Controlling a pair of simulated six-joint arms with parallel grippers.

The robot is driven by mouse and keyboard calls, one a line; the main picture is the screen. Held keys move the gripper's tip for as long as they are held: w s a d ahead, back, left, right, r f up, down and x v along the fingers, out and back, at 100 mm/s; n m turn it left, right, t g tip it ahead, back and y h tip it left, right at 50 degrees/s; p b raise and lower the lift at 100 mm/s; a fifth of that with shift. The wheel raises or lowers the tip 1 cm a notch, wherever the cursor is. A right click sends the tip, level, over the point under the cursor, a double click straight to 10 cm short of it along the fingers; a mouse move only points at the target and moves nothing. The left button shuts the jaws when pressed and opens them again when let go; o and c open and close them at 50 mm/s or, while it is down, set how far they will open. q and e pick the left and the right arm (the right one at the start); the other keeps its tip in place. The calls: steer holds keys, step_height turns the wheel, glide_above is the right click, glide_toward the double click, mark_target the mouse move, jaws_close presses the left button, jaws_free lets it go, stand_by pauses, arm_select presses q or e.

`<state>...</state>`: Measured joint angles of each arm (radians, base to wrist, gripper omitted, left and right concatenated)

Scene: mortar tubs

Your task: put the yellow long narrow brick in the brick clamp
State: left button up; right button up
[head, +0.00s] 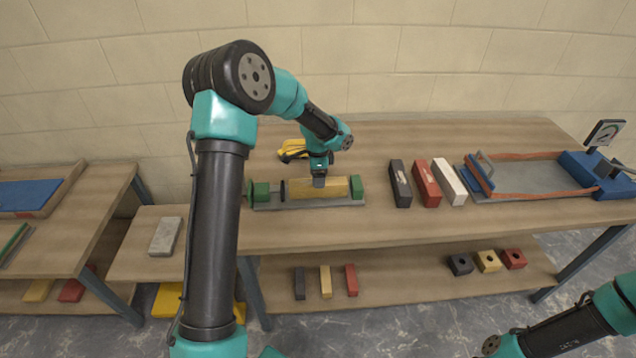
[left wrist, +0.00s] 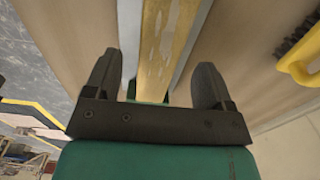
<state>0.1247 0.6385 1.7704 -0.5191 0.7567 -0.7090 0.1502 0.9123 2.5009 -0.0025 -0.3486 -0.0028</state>
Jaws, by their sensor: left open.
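The yellow long narrow brick (head: 336,187) lies lengthwise on the grey bed of the brick clamp (head: 262,206), between its green end parts. In the left wrist view the brick (left wrist: 164,45), with worn pale patches, runs between pale grey strips of the bed. My left gripper (head: 319,183) is over the middle of the brick, pointing down. In the left wrist view its fingers (left wrist: 157,85) are spread to both sides of the brick, with gaps between. My right gripper is out of view; only part of the right arm shows at the lower right.
Black (head: 400,184), red (head: 427,184) and white (head: 449,181) long bricks lie right of the clamp. Further right is a blue-ended device (head: 520,182) with orange straps and a gauge. A yellow-handled brush (head: 292,148) lies behind the clamp. The table's front is clear.

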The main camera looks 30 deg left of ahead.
arm_select(q)
step_height(320, 180, up, 13)
steer(key=shift+f, duration=0.15)
stand_by(0.5)
